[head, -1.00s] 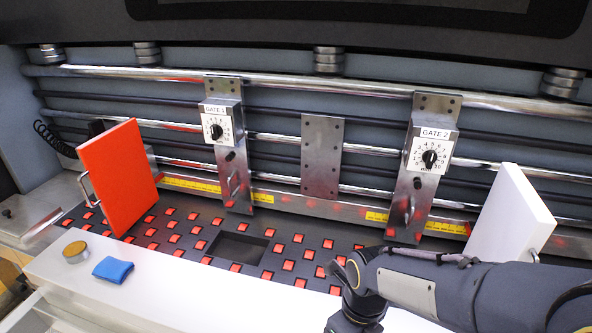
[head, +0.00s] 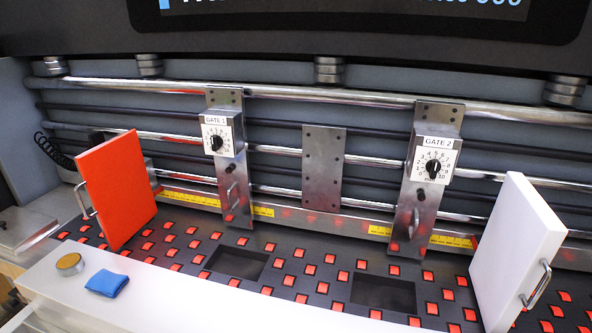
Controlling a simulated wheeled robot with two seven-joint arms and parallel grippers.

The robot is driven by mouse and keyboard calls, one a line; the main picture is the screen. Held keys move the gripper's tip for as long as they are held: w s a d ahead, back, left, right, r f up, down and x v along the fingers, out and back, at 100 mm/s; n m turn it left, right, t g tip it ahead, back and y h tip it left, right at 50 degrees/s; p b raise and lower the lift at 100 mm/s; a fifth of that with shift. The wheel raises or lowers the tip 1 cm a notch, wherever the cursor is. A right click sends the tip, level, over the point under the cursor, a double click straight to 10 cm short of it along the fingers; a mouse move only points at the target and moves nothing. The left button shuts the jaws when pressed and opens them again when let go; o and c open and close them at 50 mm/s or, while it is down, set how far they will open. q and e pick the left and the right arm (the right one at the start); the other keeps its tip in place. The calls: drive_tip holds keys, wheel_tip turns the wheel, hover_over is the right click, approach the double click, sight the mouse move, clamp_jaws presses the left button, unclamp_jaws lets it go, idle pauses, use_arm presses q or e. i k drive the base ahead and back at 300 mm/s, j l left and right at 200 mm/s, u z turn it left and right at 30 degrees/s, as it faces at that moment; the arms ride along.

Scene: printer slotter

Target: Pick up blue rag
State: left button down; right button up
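The blue rag (head: 107,283) lies folded on the white front ledge (head: 190,305) at the lower left of the head view. It sits just right of and in front of a small round tin with a yellow-brown top (head: 69,264), with a small gap between them. Neither of my grippers is in view, and nothing touches the rag.
A red panel with a handle (head: 117,190) stands behind the tin and rag. A white panel with a handle (head: 515,250) stands at the right. Gate 1 (head: 226,165) and Gate 2 (head: 428,175) hang over the bed of red squares. The ledge right of the rag looks clear.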

sight(105, 282)
drive_tip(key=u, duration=1.4)
